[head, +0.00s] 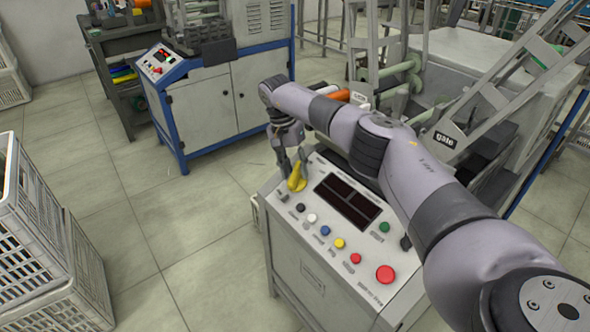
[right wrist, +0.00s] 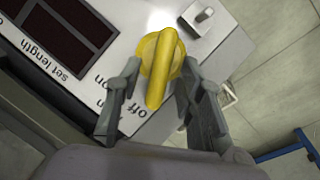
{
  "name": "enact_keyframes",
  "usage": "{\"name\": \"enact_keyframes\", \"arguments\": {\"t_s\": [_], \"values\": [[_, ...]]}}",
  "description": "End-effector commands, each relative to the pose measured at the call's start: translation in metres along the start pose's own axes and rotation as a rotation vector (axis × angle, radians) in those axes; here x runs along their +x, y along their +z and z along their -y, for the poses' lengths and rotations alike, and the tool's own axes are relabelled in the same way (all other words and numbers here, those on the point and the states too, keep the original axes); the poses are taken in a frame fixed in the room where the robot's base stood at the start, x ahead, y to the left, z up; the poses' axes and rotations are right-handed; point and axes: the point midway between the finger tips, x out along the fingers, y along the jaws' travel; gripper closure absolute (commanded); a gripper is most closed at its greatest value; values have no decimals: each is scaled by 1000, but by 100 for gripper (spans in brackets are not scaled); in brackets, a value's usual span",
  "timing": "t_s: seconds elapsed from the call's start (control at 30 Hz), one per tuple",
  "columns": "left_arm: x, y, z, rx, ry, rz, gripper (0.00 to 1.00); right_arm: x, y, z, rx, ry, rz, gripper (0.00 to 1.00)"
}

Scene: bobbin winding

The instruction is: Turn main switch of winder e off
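The winder's control panel (head: 316,262) carries a yellow rotary main switch (head: 296,179) at its upper left corner. In the right wrist view the switch (right wrist: 158,65) has a round base and a long raised handle. The handle's near end lies beside the printed word "off"; "on" is printed further left. My right gripper (head: 290,160) reaches down over the switch from above. In the right wrist view its two fingers (right wrist: 160,75) stand apart on either side of the switch, close to it, and I see no clear grip on the handle. My left gripper is not in view.
The panel has a dark display (head: 347,201), several coloured buttons and a red push button (head: 385,274). A second blue-framed winder (head: 205,105) stands behind at the left. White crates (head: 35,240) stand at the left edge. The floor between is clear.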

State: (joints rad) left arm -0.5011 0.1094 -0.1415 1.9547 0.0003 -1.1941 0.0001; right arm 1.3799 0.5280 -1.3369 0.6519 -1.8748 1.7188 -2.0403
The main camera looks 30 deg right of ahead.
Motion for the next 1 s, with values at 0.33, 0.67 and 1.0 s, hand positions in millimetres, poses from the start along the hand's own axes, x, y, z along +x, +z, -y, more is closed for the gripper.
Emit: {"name": "enact_keyframes", "arguments": {"t_s": [0.33,0.67,1.0], "values": [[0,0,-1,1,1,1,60,-70,0,1,1,-3,-2,65],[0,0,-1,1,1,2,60,-112,0,0,0,0,0,65],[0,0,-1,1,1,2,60,-114,0,0,-1,0,0,65]]}}
